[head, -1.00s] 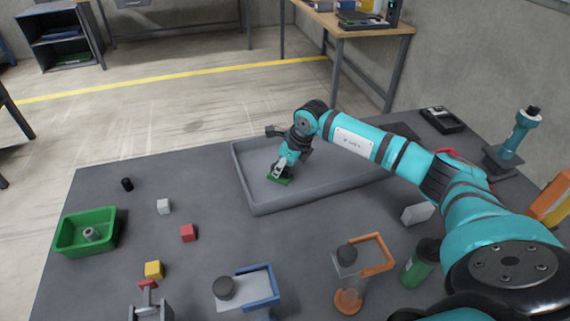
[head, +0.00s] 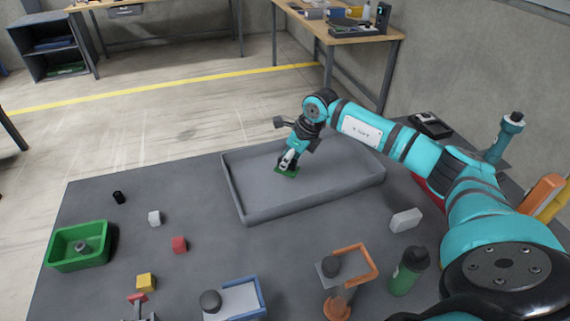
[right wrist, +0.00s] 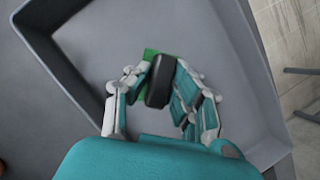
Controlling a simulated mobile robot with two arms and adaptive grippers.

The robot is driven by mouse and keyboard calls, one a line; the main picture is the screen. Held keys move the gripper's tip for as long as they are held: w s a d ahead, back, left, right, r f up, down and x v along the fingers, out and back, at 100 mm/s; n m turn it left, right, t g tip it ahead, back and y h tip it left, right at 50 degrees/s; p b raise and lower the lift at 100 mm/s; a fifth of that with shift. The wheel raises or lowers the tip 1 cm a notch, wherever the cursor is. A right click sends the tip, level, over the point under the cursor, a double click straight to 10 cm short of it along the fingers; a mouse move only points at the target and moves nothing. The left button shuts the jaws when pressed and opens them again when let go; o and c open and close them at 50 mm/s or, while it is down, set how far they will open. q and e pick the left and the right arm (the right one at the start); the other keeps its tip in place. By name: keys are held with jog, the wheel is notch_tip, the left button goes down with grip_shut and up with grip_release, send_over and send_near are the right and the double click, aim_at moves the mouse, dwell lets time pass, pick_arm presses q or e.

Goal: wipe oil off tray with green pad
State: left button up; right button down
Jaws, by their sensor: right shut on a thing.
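The grey tray (head: 262,211) lies on the dark table, with low walls all round. My right gripper (head: 289,163) reaches down into it and is shut on the green pad (head: 287,172). The pad is at the tray floor, left of the tray's middle; exact contact is hard to tell. In the right wrist view the gripper fingers (right wrist: 160,92) close around a dark block-like grip, and a green edge of the pad (right wrist: 150,54) shows beyond it. No oil stands out on the visible tray floor. My left gripper is not in view.
Blue (head: 238,298) and orange (head: 347,265) framed stands and a green bottle (head: 408,270) occupy the front.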

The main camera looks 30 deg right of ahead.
jog(key=shift+d+r+p, duration=0.25)
jog(key=shift+r+p, duration=0.15)
jog(key=shift+r, duration=0.5)
jog(key=shift+a+r+p, duration=0.2)
jog(key=shift+r+p, duration=0.1)
jog(key=shift+r, duration=0.4)
jog(key=shift+d+f, duration=0.1)
